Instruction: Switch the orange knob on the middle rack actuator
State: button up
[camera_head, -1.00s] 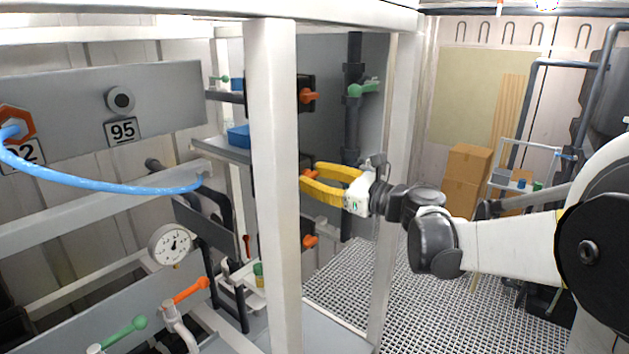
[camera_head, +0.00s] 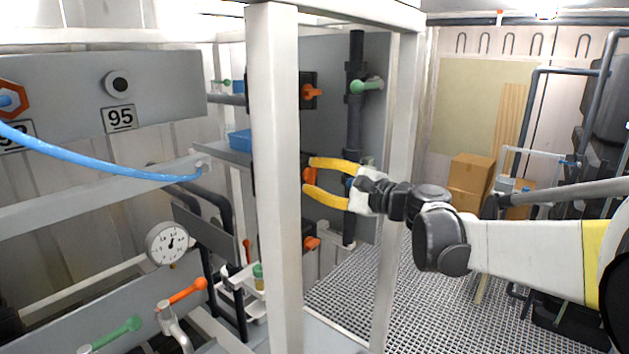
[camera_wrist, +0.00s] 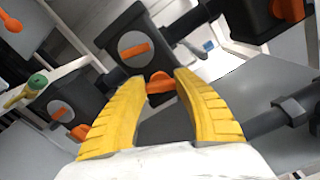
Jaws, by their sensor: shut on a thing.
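The middle rack actuator is a dark box (camera_wrist: 134,32) with an orange bar on a grey round face in the wrist view. Its orange knob (camera_wrist: 161,83) sits between the yellow fingertips of my gripper (camera_wrist: 163,77). In the head view, my gripper (camera_head: 308,174) reaches from the right, one finger above and one below the orange knob, shut on it. The white post hides part of this actuator there. Another actuator with an orange knob (camera_head: 312,91) is above, and one with an orange knob (camera_head: 312,243) is below.
A white post (camera_head: 274,200) stands just left of the fingertips. Dark vertical pipe (camera_head: 355,130) with a green handle (camera_head: 367,86) runs behind my gripper. A gauge (camera_head: 167,243), an orange lever (camera_head: 188,291) and a blue hose (camera_head: 90,163) are at left. Grated floor lies below.

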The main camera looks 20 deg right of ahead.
jog(key=shift+n+b, duration=0.3)
jog(key=shift+n, duration=1.2)
jog(key=o, duration=1.2)
jog(key=shift+c, duration=0.2)
jog(key=v, duration=1.2)
jog(key=shift+f, duration=0.1)
